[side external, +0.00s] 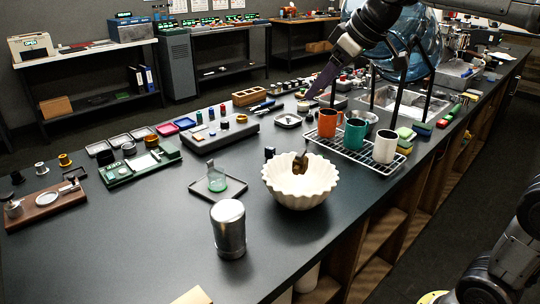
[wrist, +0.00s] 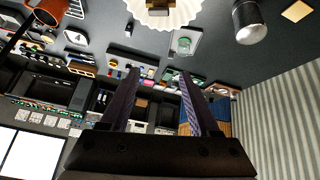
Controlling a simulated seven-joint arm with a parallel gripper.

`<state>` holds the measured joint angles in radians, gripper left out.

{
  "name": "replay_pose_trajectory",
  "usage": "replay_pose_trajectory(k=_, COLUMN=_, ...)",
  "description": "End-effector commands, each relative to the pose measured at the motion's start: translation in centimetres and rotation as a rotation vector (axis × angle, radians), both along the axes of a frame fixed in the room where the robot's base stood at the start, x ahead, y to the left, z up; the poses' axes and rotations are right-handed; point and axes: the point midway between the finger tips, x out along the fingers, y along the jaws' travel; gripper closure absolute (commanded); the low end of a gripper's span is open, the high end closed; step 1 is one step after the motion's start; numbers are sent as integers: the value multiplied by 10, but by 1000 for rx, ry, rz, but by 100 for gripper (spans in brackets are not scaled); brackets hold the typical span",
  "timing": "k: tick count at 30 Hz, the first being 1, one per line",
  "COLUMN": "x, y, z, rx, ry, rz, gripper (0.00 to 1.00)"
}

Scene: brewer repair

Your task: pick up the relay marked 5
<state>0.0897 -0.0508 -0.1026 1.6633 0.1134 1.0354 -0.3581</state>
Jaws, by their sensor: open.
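No number is readable on any part, so I cannot tell which thing is the relay marked 5. Small colored parts stand on a grey block (side external: 218,134) left of centre in the side view. A green board (side external: 140,166) with several small parts lies further left, and a brown wooden board (side external: 45,205) with metal parts lies at the far left. My gripper (side external: 310,95) is above the back of the counter, its long dark fingers pointing down and left. In the wrist view my gripper (wrist: 159,72) shows two spread fingers with nothing between them.
A white fluted bowl (side external: 300,187) holds a dark object. A glass flask (side external: 217,179) stands on a dark tray, near a metal canister (side external: 228,230). Orange, teal and white mugs (side external: 384,147) stand on a wire rack.

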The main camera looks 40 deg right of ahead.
Motion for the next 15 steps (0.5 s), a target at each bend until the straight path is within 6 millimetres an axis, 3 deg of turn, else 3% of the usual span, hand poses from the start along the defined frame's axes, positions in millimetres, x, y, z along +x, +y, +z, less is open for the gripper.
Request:
replay_pose_trajectory(k=1, x=23, y=-6, z=-3, rx=0, ry=10, rz=-1, gripper=38)
replay_pose_trajectory(k=8, x=113, y=-33, z=-30, rx=3, ry=46, rz=2, gripper=38)
replay_pose_trajectory(k=15, x=186, y=-69, z=-97, rx=26, ry=116, rz=-29, gripper=38)
